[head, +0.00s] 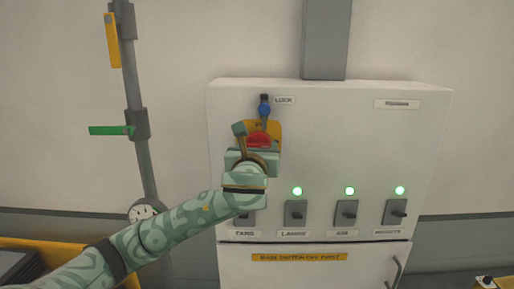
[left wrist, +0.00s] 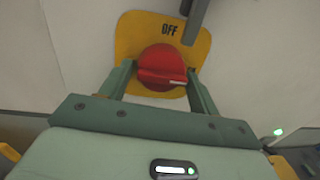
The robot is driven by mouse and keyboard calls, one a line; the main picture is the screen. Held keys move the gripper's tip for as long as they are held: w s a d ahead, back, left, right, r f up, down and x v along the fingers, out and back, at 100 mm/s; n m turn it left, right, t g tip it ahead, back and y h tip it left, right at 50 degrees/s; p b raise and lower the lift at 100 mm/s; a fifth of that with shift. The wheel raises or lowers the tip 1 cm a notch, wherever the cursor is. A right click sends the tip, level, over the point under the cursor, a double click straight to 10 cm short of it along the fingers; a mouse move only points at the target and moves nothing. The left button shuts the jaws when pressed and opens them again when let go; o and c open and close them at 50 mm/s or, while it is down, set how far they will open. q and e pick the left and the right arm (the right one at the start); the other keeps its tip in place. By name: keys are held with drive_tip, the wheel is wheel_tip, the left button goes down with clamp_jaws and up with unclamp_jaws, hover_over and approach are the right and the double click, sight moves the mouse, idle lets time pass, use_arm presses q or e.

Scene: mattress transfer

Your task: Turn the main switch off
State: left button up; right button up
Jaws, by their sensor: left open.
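The main switch is a red rotary knob (head: 259,138) on a yellow plate (head: 275,129), at the upper left of the white panel. In the left wrist view the red knob (left wrist: 160,58) has a raised bar lying roughly across the picture, with a pale mark near its right end. "OFF" is printed on the yellow plate (left wrist: 133,32) above it. My left gripper (left wrist: 160,84) is open, with one finger on each side of the knob; I cannot tell whether they touch it. In the head view my left gripper (head: 253,149) hides the knob's lower part. My right gripper is not in view.
A blue item (head: 264,110) hangs beside the "LOCK" label (head: 284,100), just above the knob. Several small toggle switches, including one (head: 295,212), sit lower on the panel (head: 390,145); three green lamps are lit. A pipe (head: 131,80) with yellow and green handles runs at left.

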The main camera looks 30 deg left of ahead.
use_arm(q)
drive_tip(key=shift+w, duration=0.1)
drive_tip(key=c, duration=0.7)
drive_tip(key=shift+o, duration=0.2)
drive_tip(key=shift+n, duration=0.3)
drive_tip(key=n, duration=0.6)
drive_tip(key=n+y+p, duration=0.1)
drive_tip(key=n, duration=0.5)
drive_tip(key=n+y+p, duration=0.1)
drive_tip(key=n, duration=0.5)
drive_tip(key=shift+w+d+f, duration=0.15)
drive_tip(key=shift+d+f, duration=0.1)
drive_tip(key=shift+d, duration=0.05)
drive_tip(key=shift+n, duration=0.3)
drive_tip(key=o, duration=0.7)
drive_tip(key=shift+c, duration=0.2)
